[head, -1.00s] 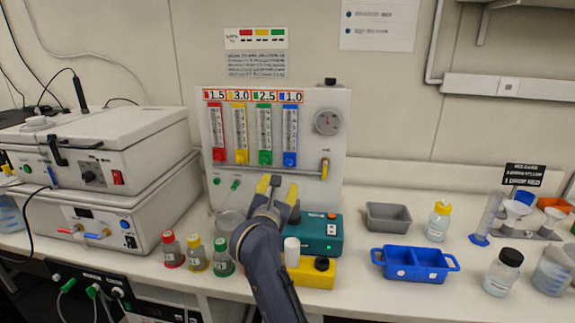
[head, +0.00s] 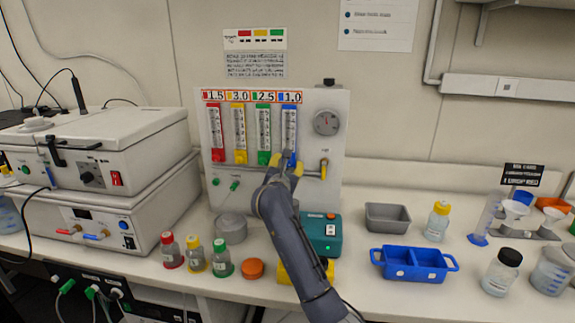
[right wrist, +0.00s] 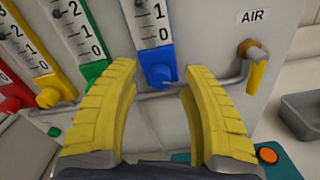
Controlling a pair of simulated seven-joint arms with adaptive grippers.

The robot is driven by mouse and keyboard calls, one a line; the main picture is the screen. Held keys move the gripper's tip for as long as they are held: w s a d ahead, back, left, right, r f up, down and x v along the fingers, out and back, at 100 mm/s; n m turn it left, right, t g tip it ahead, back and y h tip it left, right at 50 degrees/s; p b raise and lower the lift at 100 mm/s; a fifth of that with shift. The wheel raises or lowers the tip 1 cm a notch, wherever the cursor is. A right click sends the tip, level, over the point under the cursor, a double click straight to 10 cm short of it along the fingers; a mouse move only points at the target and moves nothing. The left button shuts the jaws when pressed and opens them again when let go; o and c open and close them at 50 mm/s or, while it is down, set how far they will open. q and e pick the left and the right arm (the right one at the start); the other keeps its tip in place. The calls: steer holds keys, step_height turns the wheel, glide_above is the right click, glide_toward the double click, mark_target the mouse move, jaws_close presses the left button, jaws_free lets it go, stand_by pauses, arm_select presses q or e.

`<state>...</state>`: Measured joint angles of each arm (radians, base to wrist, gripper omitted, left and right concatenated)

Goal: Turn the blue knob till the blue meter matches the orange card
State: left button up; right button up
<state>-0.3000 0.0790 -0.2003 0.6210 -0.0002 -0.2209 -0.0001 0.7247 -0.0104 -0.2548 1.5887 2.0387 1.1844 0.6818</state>
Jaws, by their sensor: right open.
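The blue meter (head: 289,128) is the rightmost of the upright scales on the white panel (head: 331,150). Above it is the orange-edged card (head: 290,96) reading 1.0. The blue knob (right wrist: 160,76) is at the foot of the blue scale. In the right wrist view it lies beyond and between the yellow fingertips of my right gripper (right wrist: 160,85). The gripper (head: 285,166) is open, and no contact with the knob shows. My left gripper is not in view.
The green (head: 263,157), yellow (head: 240,156) and red knobs stand left of the blue one. A pipe with a yellow-handled AIR valve (right wrist: 256,70) is to the right. Below are a teal box (head: 320,230), capped bottles (head: 221,258) and a blue tray (head: 414,274).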

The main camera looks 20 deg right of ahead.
steer(key=shift+w+d, duration=0.2)
steer(key=shift+w, duration=0.15)
jaws_close()
stand_by(0.3)
